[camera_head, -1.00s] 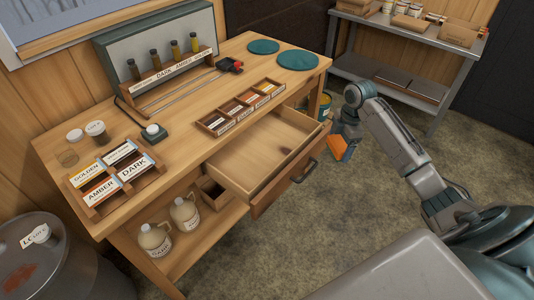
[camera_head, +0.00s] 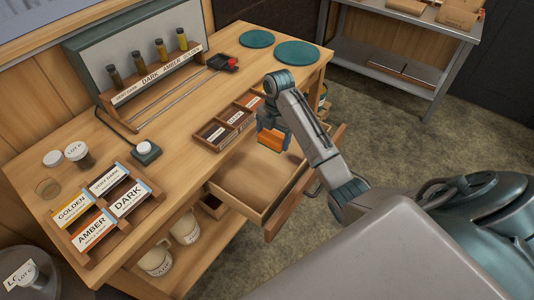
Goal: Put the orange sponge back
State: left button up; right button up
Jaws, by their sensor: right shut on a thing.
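The orange sponge (camera_head: 272,139) is held in my right gripper (camera_head: 273,134), above the open drawer (camera_head: 252,182) of the wooden bench. The sponge appears to be near the back of the drawer, close to the bench's front edge. I cannot tell exactly how high it is above the drawer floor. The visible drawer floor is bare. My right gripper is shut on the sponge, and its fingertips are partly hidden. My left gripper is not in view.
A label tray (camera_head: 222,131) sits on the bench behind the gripper. A card rack (camera_head: 122,228) stands at the left, and sample bottles stand on a rack (camera_head: 160,72) at the back. Two teal discs (camera_head: 296,52) lie at the far right. Jugs (camera_head: 186,228) stand below.

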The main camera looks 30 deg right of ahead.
aim_at(273, 163)
jog(key=shift+s+f+b, duration=0.3)
jog(key=shift+f+b, duration=0.25)
jog(key=shift+s+f+b, duration=0.25)
jog(key=shift+f+b, duration=0.25)
jog(key=shift+b, duration=0.05)
notch_tip(273, 163, down, 3)
jog(key=shift+r, duration=0.2)
notch_tip(273, 163, down, 4)
jog(key=shift+w+f+p, duration=0.1)
jog(key=shift+f+p, duration=0.15)
jog(key=shift+p, duration=0.2)
jog(key=shift+f, duration=0.1)
jog(key=o, duration=0.9)
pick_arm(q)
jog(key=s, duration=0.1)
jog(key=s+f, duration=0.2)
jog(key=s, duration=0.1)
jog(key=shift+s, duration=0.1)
pick_arm(e)
jog(key=shift+o, duration=0.2)
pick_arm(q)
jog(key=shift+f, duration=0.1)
